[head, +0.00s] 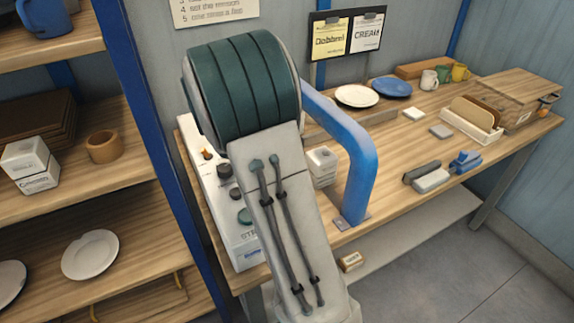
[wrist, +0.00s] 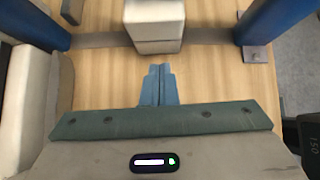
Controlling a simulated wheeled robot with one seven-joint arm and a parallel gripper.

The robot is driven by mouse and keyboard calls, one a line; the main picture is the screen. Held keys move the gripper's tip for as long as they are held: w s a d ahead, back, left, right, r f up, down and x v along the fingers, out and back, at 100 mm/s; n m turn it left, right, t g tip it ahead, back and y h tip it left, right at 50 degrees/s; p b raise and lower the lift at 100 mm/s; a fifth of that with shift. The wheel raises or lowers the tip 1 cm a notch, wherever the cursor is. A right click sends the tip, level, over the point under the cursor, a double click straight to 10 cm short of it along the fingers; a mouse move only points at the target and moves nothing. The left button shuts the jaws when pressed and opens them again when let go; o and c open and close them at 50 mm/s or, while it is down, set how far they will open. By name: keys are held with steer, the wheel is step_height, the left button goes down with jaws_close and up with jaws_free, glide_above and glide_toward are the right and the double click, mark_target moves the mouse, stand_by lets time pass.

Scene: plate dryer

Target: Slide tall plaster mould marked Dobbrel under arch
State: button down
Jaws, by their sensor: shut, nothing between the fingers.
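A tall white plaster mould (head: 322,167) stands on the bench by the blue arch (head: 362,165), partly hidden by my arm in the head view. In the wrist view the pale block (wrist: 153,28) stands between the arch's two blue posts (wrist: 38,25), over or beside a grey strip joining them. I cannot read a name on it. A yellow card marked Dobbrel (head: 330,38) hangs on the wall. My gripper (wrist: 160,72) is shut and empty, its tips just short of the block's near face; whether they touch is unclear. My arm hides it in the head view.
A white control box (head: 225,200) stands left of the arch, close to my gripper's left in the wrist view. Grey and white blocks (head: 432,181) and a blue tool (head: 466,161) lie to the right.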

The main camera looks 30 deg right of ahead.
mark_target(321, 167)
steer(key=x, duration=0.6)
steer(key=shift+d+f, duration=0.1)
